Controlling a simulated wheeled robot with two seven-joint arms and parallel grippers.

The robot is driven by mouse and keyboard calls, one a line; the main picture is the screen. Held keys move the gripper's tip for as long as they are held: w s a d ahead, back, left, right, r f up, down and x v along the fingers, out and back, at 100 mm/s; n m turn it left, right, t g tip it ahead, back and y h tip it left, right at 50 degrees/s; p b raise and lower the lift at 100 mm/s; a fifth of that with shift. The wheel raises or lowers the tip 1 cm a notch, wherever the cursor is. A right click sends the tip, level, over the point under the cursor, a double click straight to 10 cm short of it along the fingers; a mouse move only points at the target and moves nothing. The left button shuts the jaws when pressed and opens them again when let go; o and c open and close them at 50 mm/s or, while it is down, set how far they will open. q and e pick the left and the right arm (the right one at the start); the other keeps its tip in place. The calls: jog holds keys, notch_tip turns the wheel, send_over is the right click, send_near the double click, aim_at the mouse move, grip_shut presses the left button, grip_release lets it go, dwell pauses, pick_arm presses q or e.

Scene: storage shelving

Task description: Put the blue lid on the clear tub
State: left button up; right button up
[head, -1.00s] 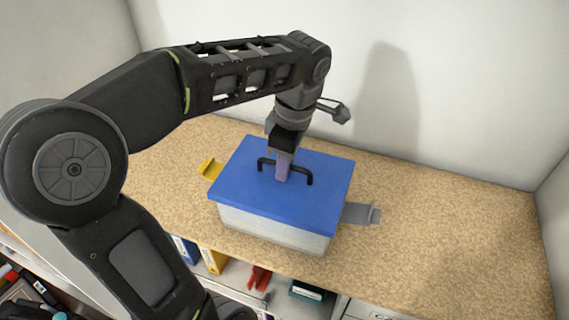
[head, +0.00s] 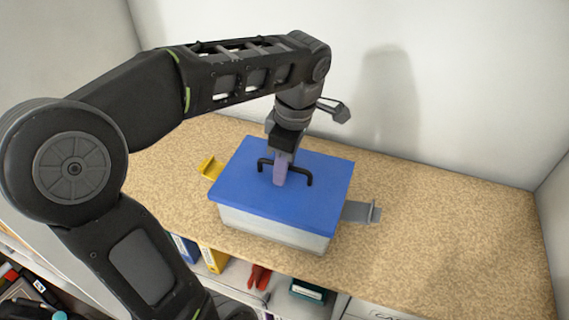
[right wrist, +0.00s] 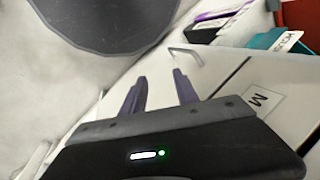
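The blue lid (head: 240,190) lies over the top of the clear tub (head: 270,228) in the head view, and its edges look roughly in line with the tub's walls. A black handle (head: 308,178) stands up from the middle of the lid. My left gripper (head: 281,180) points down at the handle, its fingers at the handle's middle bar; from this angle they hide whether they are closed around it. My right gripper (right wrist: 160,92) shows only in the right wrist view, with its two fingers apart and nothing between them.
The speckled worktop (head: 450,235) is clear to the right. Walls stand behind and right. Binders (head: 213,259) sit on a shelf below the front edge.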

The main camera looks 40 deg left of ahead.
pick_arm(q)
jog(key=shift+r, duration=0.1)
jog(key=shift+r, duration=0.3)
jog(key=r+p, duration=0.6)
jog(key=r, duration=0.1)
jog(key=shift+w+d, duration=0.15)
jog(key=shift+d, duration=0.25)
